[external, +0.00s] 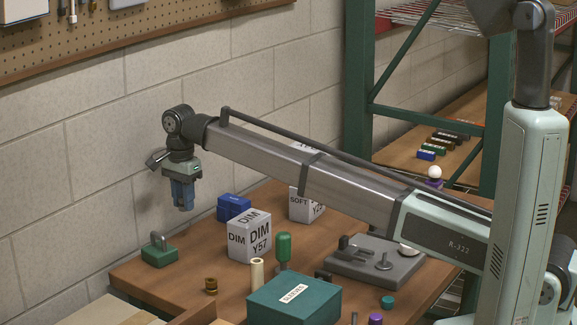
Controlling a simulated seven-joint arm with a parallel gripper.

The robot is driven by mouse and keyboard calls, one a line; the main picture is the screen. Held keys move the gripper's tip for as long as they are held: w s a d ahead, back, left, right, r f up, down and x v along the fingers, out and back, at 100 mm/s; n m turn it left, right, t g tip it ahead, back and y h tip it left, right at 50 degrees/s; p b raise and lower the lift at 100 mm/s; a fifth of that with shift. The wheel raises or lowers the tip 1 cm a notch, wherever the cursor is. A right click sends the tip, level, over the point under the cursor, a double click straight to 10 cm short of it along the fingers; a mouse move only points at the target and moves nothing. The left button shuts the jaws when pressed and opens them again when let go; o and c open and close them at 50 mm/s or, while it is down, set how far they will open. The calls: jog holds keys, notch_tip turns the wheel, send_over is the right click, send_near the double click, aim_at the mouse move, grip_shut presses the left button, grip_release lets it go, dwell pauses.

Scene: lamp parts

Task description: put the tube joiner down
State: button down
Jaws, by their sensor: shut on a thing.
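My gripper (183,206) hangs at the end of the outstretched arm, pointing down, at the left in the external view. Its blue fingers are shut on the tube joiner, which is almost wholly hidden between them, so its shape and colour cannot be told. The gripper is in the air in front of the block wall, above the far left part of the wooden table (140,280). In the picture it is above and right of a green block with a metal loop (160,250).
A blue box (233,207) and white DIM block (250,236) stand right of the gripper. A brass piece (211,285), cream tube (257,274), green-handled tool (284,249) and green SLEEVES box (294,301) stand nearer. A grey fixture (375,262) is farther right.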

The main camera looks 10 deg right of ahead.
aim_at(187, 244)
jog(key=shift+f, duration=4.8)
jog(key=shift+f, duration=0.1)
jog(key=c, duration=0.9)
grip_release()
notch_tip(187, 244, up, 12)
jog(key=shift+r, duration=0.1)
